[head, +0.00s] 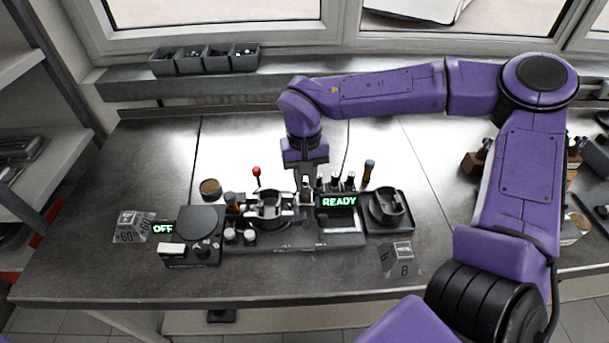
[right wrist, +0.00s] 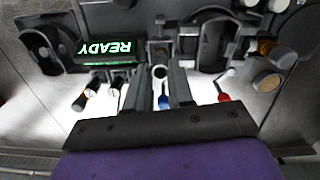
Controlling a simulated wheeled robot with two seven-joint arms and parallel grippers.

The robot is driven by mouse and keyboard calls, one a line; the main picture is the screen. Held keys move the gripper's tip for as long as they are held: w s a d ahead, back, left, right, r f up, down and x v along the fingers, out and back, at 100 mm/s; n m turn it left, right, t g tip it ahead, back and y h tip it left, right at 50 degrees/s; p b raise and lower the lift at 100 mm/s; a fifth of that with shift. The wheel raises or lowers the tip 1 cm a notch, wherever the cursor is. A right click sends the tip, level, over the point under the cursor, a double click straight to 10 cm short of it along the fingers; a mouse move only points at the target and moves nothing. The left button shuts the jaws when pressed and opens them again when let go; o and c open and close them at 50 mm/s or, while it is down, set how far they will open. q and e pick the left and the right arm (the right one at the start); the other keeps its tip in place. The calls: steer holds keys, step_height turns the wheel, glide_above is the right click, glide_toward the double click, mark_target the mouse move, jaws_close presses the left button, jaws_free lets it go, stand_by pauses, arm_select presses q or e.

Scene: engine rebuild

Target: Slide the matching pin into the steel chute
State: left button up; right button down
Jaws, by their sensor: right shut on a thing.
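My right gripper (head: 305,174) points down over the middle of the fixture. In the right wrist view my right gripper (right wrist: 160,82) is shut on a small pin (right wrist: 159,72) with a pale round end between the fingers. A blue part (right wrist: 164,102) shows between the fingers behind it; I cannot tell whether it belongs to the pin. A grey metal block (right wrist: 160,48) with a slot lies just beyond the fingertips and may be the steel chute. I cannot tell whether the pin touches it. My left gripper is not in view.
A lit READY display (head: 339,202) stands right of the gripper, with several upright pins (head: 336,181) behind it. A ring-shaped clamp (head: 269,205) and red-knobbed lever (head: 256,171) stand left. A black holder (head: 387,206) is at the right. The bench (head: 90,215) is clear at far left.

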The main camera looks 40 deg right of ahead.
steer(key=shift+f, duration=0.7)
stand_by(0.4)
steer(key=c, duration=0.5)
jaws_free()
steer(key=shift+r, duration=0.1)
stand_by(0.3)
step_height(320, 180, up, 3)
steer(key=p, duration=0.3)
steer(key=shift+p, duration=0.3)
steer(key=shift+r+p, duration=0.4)
steer(key=shift+r, duration=2)
